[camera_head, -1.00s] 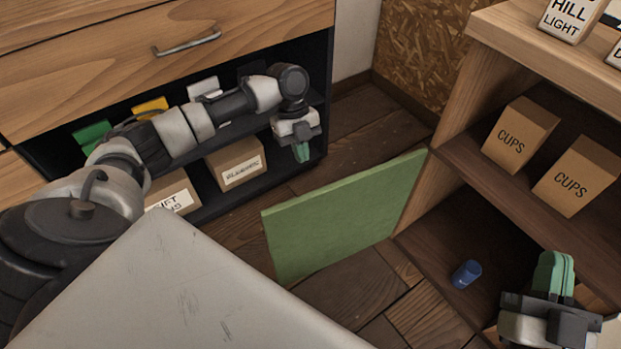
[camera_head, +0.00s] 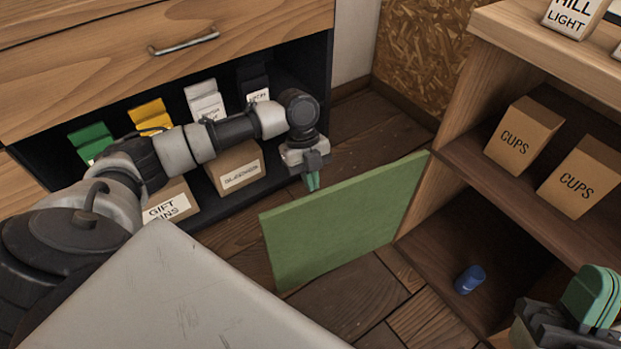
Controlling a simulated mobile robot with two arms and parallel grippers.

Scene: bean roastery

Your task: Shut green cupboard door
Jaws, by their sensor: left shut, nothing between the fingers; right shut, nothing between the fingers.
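The green cupboard door (camera_head: 345,222) stands open, its hinge edge at the left upright of the wooden cupboard (camera_head: 415,197) and its free edge reaching out to the left over the floor. My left gripper (camera_head: 312,183) is shut and empty, pointing down just beyond the door's top edge; I cannot tell whether it touches the door. My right gripper (camera_head: 594,298) is at the lower right, in front of the cupboard's lower compartment. Its green fingers are shut with nothing between them, and it is apart from the door.
A blue cup (camera_head: 469,279) is in the cupboard's lower compartment. Boxes marked CUPS (camera_head: 524,139) stand on the shelf above. A dark shelf unit with bags and boxes (camera_head: 235,168) under a wooden drawer (camera_head: 150,70) is at the left. Floor is clear around the door.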

